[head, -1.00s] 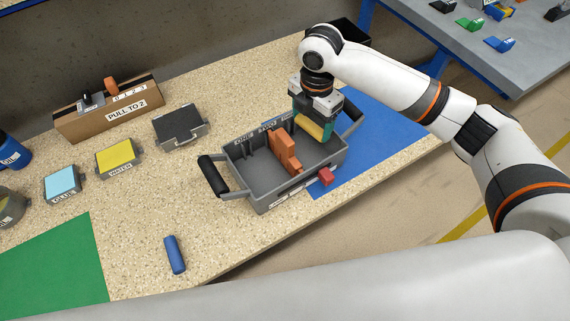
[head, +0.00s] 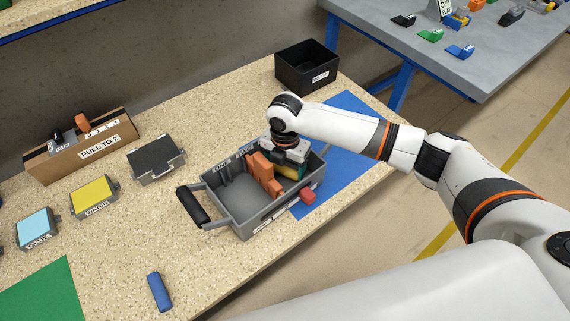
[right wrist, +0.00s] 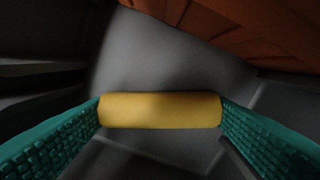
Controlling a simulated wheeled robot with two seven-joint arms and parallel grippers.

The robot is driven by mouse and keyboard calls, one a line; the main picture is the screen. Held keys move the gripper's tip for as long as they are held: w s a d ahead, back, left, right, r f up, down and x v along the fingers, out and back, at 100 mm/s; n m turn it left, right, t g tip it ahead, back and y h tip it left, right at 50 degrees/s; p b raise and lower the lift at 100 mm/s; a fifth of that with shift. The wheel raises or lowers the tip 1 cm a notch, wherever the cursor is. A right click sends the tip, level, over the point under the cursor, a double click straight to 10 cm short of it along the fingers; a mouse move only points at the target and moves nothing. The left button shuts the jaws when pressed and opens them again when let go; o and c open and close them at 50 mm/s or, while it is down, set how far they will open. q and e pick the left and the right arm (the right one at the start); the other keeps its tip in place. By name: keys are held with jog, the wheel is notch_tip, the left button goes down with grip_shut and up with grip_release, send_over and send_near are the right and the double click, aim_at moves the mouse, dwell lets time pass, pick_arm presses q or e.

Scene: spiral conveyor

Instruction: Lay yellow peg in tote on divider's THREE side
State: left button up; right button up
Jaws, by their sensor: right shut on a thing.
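The grey tote (head: 248,229) stands on the speckled table, with black handles at its ends. An orange stepped divider (head: 262,172) stands across its inside. My right gripper (head: 288,172) is down inside the tote, on the divider's right side in the head view. In the right wrist view, its teal fingers are shut on the ends of the yellow peg (right wrist: 160,110), which lies crosswise over the grey tote floor. The orange divider (right wrist: 215,28) shows at the top there. In the head view the peg is mostly hidden by the gripper. The left gripper is not in view.
A blue peg (head: 159,292) lies on the table in front. A black bin (head: 307,68) stands behind, right of the tote. Yellow (head: 95,196) and light-blue (head: 38,228) boxes stand to the left.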

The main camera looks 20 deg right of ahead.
aim_at(285, 168)
jog(key=o, duration=1)
jog(key=shift+f, duration=0.1)
notch_tip(285, 168, up, 12)
jog(key=shift+r, duration=0.15)
